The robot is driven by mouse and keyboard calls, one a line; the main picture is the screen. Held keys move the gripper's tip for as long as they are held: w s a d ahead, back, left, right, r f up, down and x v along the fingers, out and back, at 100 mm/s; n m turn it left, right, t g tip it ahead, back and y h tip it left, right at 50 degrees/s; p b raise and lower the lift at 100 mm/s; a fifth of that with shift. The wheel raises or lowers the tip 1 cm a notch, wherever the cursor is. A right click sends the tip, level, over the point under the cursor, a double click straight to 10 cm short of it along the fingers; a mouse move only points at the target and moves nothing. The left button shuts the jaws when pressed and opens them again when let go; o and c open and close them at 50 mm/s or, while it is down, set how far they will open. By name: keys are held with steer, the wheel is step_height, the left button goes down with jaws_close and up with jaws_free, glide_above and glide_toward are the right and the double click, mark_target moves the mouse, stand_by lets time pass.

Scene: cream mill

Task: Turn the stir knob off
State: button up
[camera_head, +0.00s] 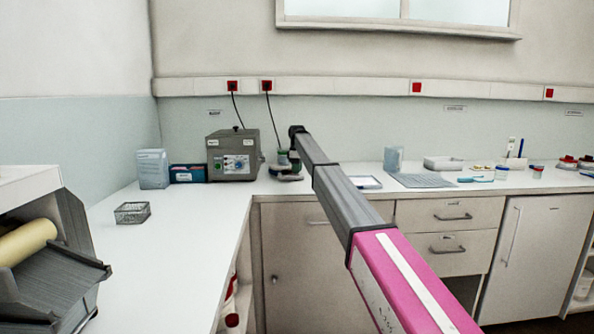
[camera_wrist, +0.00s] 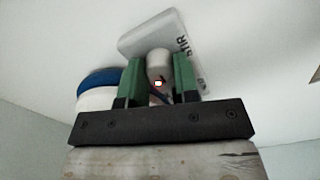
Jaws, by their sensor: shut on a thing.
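In the wrist view, my gripper (camera_wrist: 159,68) has its two green fingers on either side of a pale rounded stir knob (camera_wrist: 159,62) with a small light mark on its face. The fingers are shut on the knob. A light grey panel (camera_wrist: 135,45) behind it carries the lettering STIR, seen sideways. In the head view, my gripper (camera_head: 295,157) is at the small stirrer (camera_head: 285,175) on the back counter, and my arm hides much of it. The knob cannot be made out there.
A blue-and-white round thing (camera_wrist: 97,88) sits close left of the fingers in the wrist view. A grey box unit (camera_head: 232,156) with a front panel stands left of the stirrer.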

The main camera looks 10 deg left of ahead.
steer(key=n, duration=0.6)
steer(key=shift+n, duration=0.3)
steer(key=shift+r, duration=0.1)
stand_by(0.4)
steer(key=o, duration=0.9)
step_height(320, 180, up, 11)
steer(key=shift+f, duration=0.15)
